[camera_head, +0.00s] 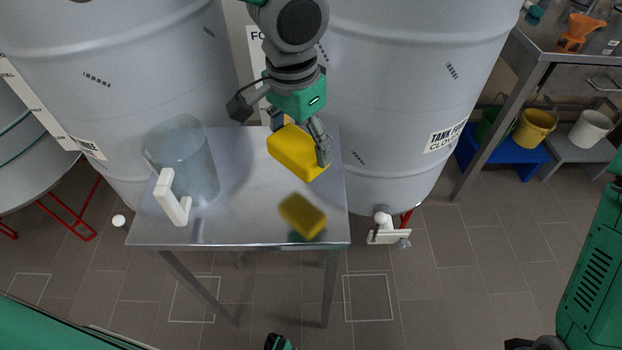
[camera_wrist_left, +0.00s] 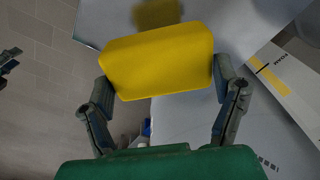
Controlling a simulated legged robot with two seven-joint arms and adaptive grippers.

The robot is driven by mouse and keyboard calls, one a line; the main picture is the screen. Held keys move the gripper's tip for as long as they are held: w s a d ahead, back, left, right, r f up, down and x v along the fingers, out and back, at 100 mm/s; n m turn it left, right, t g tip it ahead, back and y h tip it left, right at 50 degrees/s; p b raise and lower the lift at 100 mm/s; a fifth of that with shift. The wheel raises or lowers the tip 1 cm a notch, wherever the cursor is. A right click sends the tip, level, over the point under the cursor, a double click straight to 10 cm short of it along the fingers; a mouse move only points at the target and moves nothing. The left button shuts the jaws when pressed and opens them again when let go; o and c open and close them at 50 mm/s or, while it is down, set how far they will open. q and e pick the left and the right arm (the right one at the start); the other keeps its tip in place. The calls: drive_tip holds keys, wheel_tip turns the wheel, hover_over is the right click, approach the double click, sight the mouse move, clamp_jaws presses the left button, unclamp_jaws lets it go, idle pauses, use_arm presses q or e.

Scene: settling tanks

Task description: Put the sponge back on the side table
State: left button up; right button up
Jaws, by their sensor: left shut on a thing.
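The yellow sponge (camera_head: 296,153) is held in my left gripper (camera_head: 304,141) above the right rear part of the metal side table (camera_head: 245,222). In the left wrist view the sponge (camera_wrist_left: 158,62) sits between the two fingers of my left gripper (camera_wrist_left: 160,80), one at each end. The sponge is clear of the tabletop. Its yellow reflection shows on the shiny surface in front of it.
A clear jug (camera_head: 187,160) with a white handle stands on the table's left part. Large grey tanks (camera_head: 405,100) stand close behind. A metal bench (camera_head: 560,50) with an orange item (camera_head: 580,30) is at the right. The table's front middle is free.

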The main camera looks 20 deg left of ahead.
sight(295, 156)
use_arm(q)
drive_tip(key=f, duration=0.2)
drive_tip(key=a+f, duration=0.1)
drive_tip(key=f, duration=0.1)
drive_tip(key=shift+w+f+b, duration=0.1)
drive_tip(key=shift+f+b, duration=0.1)
drive_tip(key=shift+b, duration=0.15)
drive_tip(key=f, duration=0.1)
drive_tip(key=d+f, duration=0.1)
drive_tip(key=f, duration=0.1)
drive_tip(key=shift+f+b, duration=0.3)
drive_tip(key=shift+b, duration=0.1)
drive_tip(key=shift+d, duration=0.15)
drive_tip(key=o, duration=0.9)
drive_tip(key=shift+a, duration=0.2)
drive_tip(key=o, duration=0.4)
drive_tip(key=shift+a, duration=0.2)
drive_tip(key=shift+c, duration=0.2)
drive_tip(key=shift+a, duration=0.1)
use_arm(e)
drive_tip(key=shift+a+f, duration=0.45)
drive_tip(key=shift+f, duration=0.3)
